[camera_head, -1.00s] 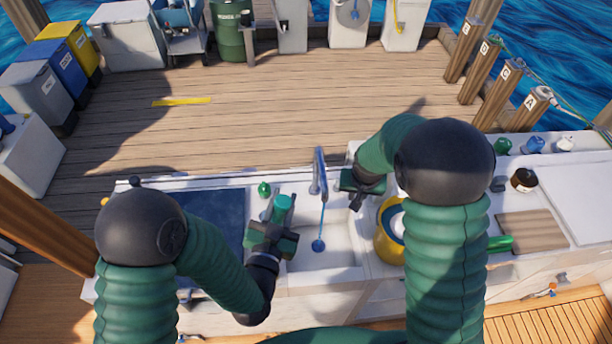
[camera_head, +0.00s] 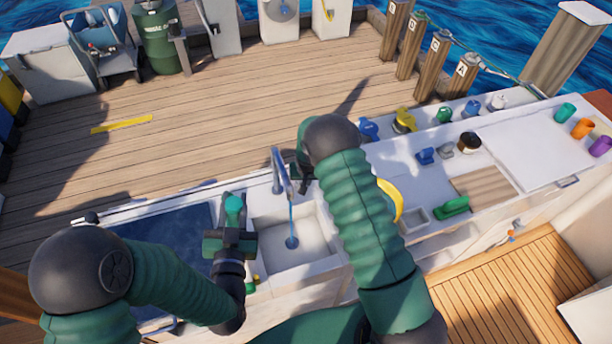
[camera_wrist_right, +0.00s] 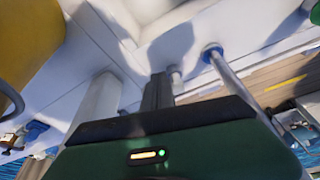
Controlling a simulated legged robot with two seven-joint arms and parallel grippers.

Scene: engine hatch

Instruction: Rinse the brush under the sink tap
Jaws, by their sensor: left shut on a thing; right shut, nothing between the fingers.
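The sink basin (camera_head: 310,250) is set in the white counter, with a grey metal tap (camera_head: 277,165) at its back edge. A thin blue stream (camera_head: 291,215) runs from the spout to the basin floor. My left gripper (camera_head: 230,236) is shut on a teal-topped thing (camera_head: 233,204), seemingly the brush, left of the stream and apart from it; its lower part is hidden. My right gripper (camera_head: 303,174) is shut and empty just right of the tap. In the right wrist view, its dark fingers (camera_wrist_right: 158,90) show close to metal posts (camera_wrist_right: 230,75); I cannot tell whether they touch.
A dark blue panel (camera_head: 165,240) lies left of the sink. A yellow round thing (camera_head: 392,200) is partly behind my right arm. A green handled thing (camera_head: 452,207) and a wooden board (camera_head: 483,186) lie further right on the counter.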

